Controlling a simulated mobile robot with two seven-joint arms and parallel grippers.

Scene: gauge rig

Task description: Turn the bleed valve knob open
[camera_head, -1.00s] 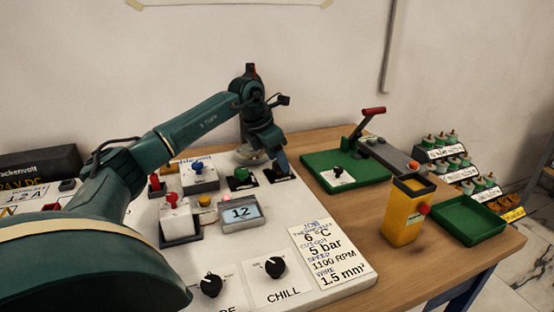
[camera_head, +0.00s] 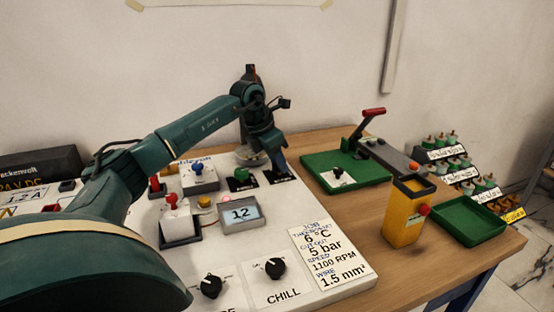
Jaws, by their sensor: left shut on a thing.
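My left gripper (camera_head: 279,168) points down at the back right corner of the white panel (camera_head: 265,210). It is shut on a small knob there, which I take to be the bleed valve knob. The fingers hide the knob, so I cannot see which way it points. A dark label plate (camera_head: 289,180) shows around its base, too small to read. A green knob (camera_head: 241,174) on a dark plate stands just left of the gripper, apart from it. My right gripper is not in view.
The panel also carries a blue knob (camera_head: 197,166), a red-topped white box (camera_head: 178,225), a display reading 12 (camera_head: 241,214) and black dials (camera_head: 275,268). A green lever stand (camera_head: 345,172), yellow box (camera_head: 404,215) and green tray (camera_head: 467,221) stand to the right.

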